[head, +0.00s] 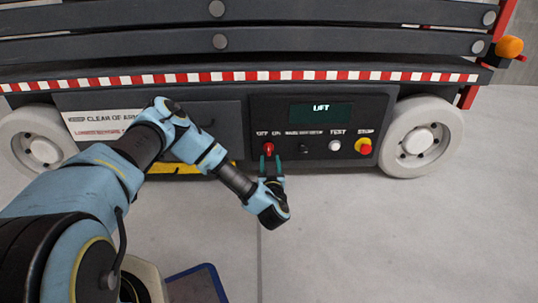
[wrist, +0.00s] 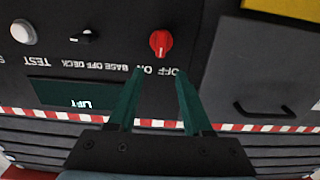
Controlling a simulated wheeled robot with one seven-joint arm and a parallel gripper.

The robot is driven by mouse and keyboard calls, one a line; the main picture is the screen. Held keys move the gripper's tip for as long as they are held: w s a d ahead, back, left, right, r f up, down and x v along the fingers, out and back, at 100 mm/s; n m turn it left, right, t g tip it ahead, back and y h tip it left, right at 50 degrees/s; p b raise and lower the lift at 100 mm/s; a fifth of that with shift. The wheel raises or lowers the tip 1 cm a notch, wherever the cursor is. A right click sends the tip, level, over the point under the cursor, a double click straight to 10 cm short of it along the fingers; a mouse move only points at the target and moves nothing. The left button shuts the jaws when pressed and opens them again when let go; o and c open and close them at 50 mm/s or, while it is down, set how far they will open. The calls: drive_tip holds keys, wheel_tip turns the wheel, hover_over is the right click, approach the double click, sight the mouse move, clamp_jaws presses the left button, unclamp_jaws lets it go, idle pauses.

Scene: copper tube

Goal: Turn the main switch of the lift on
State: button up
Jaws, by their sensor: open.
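The lift's dark control panel (head: 322,110) carries a red rotary main switch (head: 268,148) under the labels OFF and ON. The wrist view is upside down and shows the red switch (wrist: 160,43) with its ridge roughly upright; I cannot tell for sure which label it points at. My gripper (head: 271,161) is open and empty, with two green fingers, just in front of and slightly below the switch in the head view. In the wrist view my gripper (wrist: 160,75) has its fingertips to either side of the switch's line, apart from it.
A small black selector (wrist: 84,37), a white TEST button (head: 335,145) and a red-and-yellow STOP button (head: 364,146) sit right of the switch in the head view. A drawer handle (wrist: 265,112) is on the neighbouring panel. White wheels (head: 421,136) flank the base.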

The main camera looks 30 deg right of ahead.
sight(269, 147)
drive_tip(key=b+x, duration=0.1)
drive_tip(key=x, duration=0.2)
drive_tip(key=b+x, duration=0.1)
drive_tip(key=x, duration=0.2)
drive_tip(key=shift+f, duration=0.2)
drive_tip(key=shift+w+d+r+b, duration=0.15)
drive_tip(key=shift+w+d+b, duration=0.15)
drive_tip(key=shift+w, duration=0.4)
drive_tip(key=shift+c, duration=0.2)
clamp_jaws()
